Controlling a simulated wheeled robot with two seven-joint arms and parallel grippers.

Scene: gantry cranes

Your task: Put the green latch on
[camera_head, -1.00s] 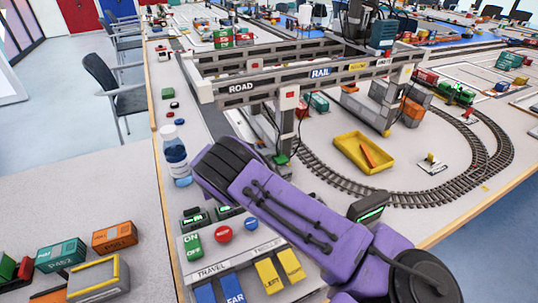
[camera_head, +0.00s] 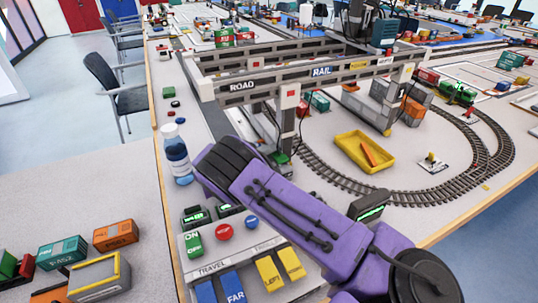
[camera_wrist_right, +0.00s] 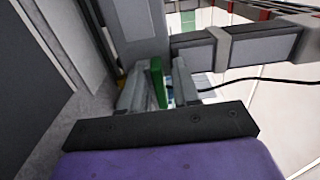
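The green latch (camera_head: 280,158) shows small at the foot of the near crane leg in the camera_head view, just beyond the end of my right arm. In the right wrist view the green latch (camera_wrist_right: 158,82) is an upright, thin green plate beside the grey leg. My right gripper (camera_wrist_right: 162,88) has its two grey fingers on either side of it. A gap shows between the latch and the right-hand finger; whether the left-hand finger touches it I cannot tell. In the camera_head view my wrist hides the fingers. My left gripper is not in view.
The crane beam (camera_head: 310,75) spans above the latch. A bottle (camera_head: 177,155) stands left of my right arm. A control panel (camera_head: 235,255) with buttons and levers lies under the forearm. A yellow tray (camera_head: 351,160) and curved track (camera_head: 440,195) lie to the right.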

